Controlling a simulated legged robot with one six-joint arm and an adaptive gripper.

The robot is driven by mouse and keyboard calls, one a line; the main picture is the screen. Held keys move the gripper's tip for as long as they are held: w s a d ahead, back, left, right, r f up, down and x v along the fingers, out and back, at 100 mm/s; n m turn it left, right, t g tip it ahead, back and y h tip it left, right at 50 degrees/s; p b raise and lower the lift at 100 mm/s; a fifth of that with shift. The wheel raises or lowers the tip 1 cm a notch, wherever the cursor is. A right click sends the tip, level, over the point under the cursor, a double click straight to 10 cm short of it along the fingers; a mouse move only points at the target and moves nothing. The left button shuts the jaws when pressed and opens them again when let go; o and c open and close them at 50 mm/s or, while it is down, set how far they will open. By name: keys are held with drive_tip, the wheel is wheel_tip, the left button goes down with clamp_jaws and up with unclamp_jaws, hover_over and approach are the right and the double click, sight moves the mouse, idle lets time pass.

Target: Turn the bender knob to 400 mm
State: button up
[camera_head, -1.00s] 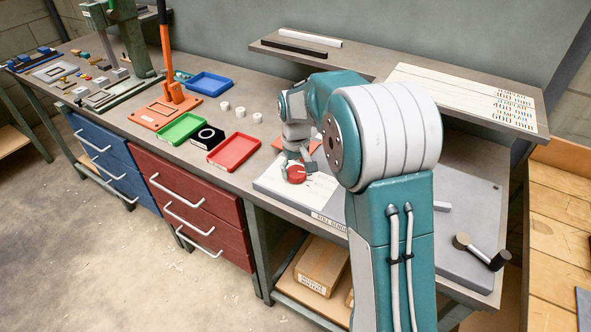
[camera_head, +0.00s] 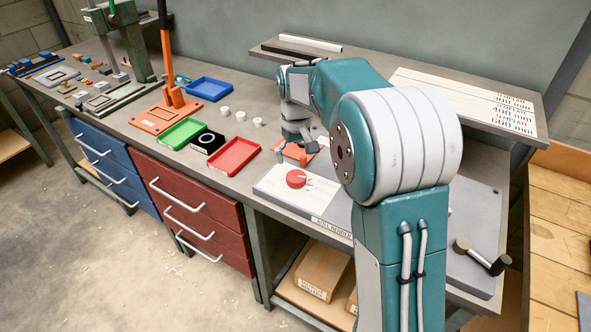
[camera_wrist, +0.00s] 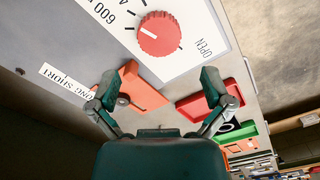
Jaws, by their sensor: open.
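The red bender knob (camera_head: 296,179) sits on a white dial plate (camera_head: 268,188) at the front left of the grey bender. In the wrist view the knob (camera_wrist: 160,33) is fully visible at the top, with a white pointer line on its left half. Dial marks and the words "600" and "OPEN" show around it; the other numbers are cut off, so I cannot tell the exact setting. My gripper (camera_wrist: 160,80) is open and empty, apart from the knob. In the head view my gripper (camera_head: 304,142) hangs behind the knob, over an orange part.
The orange part (camera_wrist: 142,88) shows between my fingers. A red tray (camera_head: 234,155), a green tray (camera_head: 183,132) and a black block with a ring (camera_head: 207,141) lie left of the bender. A shelf with a length chart (camera_head: 460,92) is behind.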

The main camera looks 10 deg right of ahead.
sight(296, 176)
wheel_tip(296, 176, up, 5)
drive_tip(key=shift+r, duration=0.1)
idle(0.5)
